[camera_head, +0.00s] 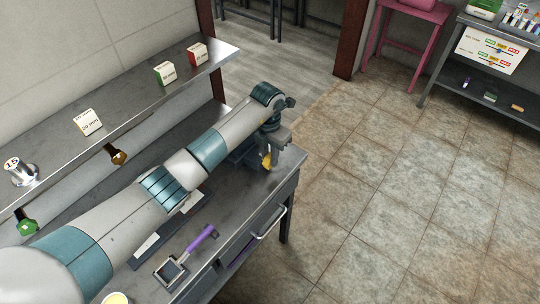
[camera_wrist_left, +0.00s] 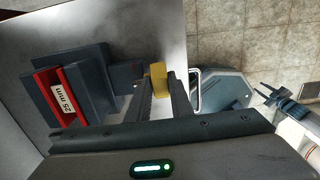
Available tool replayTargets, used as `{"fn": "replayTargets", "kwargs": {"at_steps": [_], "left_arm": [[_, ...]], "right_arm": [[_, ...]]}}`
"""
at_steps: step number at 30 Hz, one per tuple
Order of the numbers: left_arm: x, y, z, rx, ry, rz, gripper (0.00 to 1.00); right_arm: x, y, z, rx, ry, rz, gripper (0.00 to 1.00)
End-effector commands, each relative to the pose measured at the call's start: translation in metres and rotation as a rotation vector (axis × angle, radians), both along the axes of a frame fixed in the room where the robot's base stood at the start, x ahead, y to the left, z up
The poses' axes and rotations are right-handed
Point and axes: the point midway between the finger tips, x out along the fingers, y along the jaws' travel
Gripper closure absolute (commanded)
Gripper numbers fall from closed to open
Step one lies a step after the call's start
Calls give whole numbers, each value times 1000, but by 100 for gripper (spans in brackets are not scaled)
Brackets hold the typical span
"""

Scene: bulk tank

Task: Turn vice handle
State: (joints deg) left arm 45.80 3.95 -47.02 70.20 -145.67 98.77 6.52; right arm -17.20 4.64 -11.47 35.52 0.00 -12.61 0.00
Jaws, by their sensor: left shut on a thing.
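In the head view the vice (camera_head: 240,155) is mostly hidden behind my left arm at the bench's far end. The yellow vice handle (camera_wrist_left: 158,76) lies between the fingertips of my left gripper (camera_wrist_left: 161,88), which is shut on it. In the head view my left gripper (camera_head: 270,145) points down at the handle (camera_head: 266,160). My right gripper (camera_wrist_left: 270,97) shows small at the right of the left wrist view, away from the vice; its opening is unclear.
The metal bench (camera_head: 235,205) carries a purple-handled tool (camera_head: 200,238) near its front edge. A shelf (camera_head: 135,95) behind holds small boxes and a weight marked 15 (camera_head: 20,172). A drawer handle (camera_head: 268,222) sticks out in front.

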Motion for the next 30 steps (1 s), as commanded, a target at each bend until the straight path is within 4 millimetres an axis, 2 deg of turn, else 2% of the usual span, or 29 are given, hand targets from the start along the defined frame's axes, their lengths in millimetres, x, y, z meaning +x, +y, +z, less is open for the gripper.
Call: {"fn": "replayTargets", "kwargs": {"at_steps": [11, 22, 30], "left_arm": [[-2, 5, -4, -116, -169, 0, 100], [-6, 7, -6, -240, -337, 0, 100], [-8, 7, -1, -270, -375, 0, 100]], "right_arm": [[0, 0, -25, 0, 0, 0, 69], [0, 0, -68, 0, 0, 0, 69], [0, 1, -74, 1, 0, -1, 69]]}}
